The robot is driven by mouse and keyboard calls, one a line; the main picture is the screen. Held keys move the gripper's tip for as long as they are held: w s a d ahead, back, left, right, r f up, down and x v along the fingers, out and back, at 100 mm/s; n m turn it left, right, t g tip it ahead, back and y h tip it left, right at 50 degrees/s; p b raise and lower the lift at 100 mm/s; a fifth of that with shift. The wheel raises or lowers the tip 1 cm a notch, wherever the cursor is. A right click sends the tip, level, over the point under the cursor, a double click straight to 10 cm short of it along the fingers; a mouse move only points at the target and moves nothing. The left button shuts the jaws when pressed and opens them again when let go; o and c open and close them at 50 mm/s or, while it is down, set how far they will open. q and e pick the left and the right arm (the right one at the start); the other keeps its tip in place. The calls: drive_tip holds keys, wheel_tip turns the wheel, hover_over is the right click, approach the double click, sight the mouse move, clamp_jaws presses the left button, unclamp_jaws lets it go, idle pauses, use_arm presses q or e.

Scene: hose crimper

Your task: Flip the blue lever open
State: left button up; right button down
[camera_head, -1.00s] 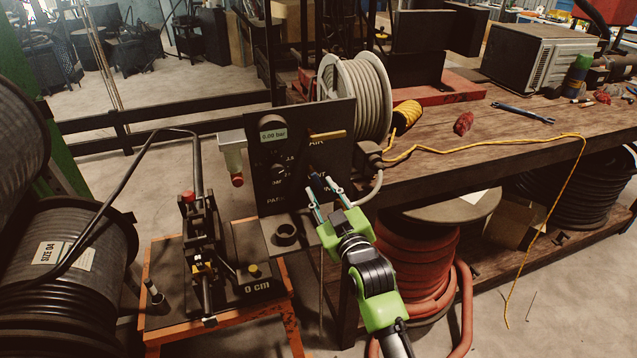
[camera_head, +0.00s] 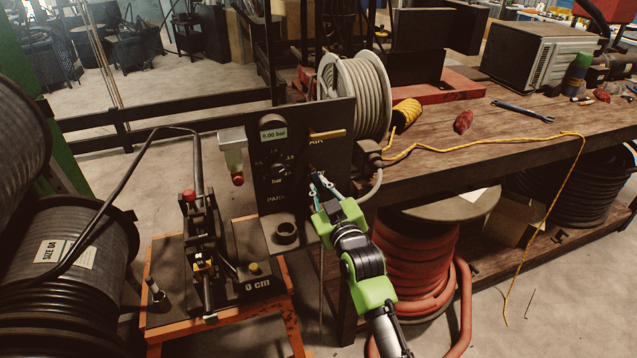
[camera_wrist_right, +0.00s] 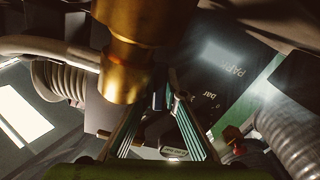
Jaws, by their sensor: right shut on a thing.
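The dark panel (camera_head: 270,185) stands upright with a gauge reading 0.00 bar, a round knob and a yellow lever (camera_head: 327,134) near the AIR label. My right gripper (camera_head: 318,181) is at the panel's lower right, its fingers closed on the small blue lever. In the right wrist view, the fingertips (camera_wrist_right: 162,100) meet around the dark blue lever (camera_wrist_right: 158,97), which is mostly hidden by them. My left gripper is not in view.
A brass fitting (camera_wrist_right: 125,75) looms close in the wrist view. The workbench (camera_head: 470,150) with a hose reel (camera_head: 355,95) is right of the panel. A crimper (camera_head: 203,245) on an orange-framed stand is at left. A red hose spool (camera_head: 415,265) is under the bench.

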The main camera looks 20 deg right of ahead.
drive_tip(key=shift+a+r+m+p, duration=0.1)
drive_tip(key=shift+a+m+p, duration=0.1)
drive_tip(key=shift+m+p, duration=0.3)
drive_tip(key=shift+a+r+m+p, duration=0.1)
drive_tip(key=shift+a+m+p, duration=0.1)
drive_tip(key=shift+m, duration=0.5)
drive_tip(key=shift+a+f+m, duration=0.15)
drive_tip(key=shift+f+m, duration=0.05)
drive_tip(key=shift+m, duration=0.4)
drive_tip(key=c, duration=2.1)
unclamp_jaws()
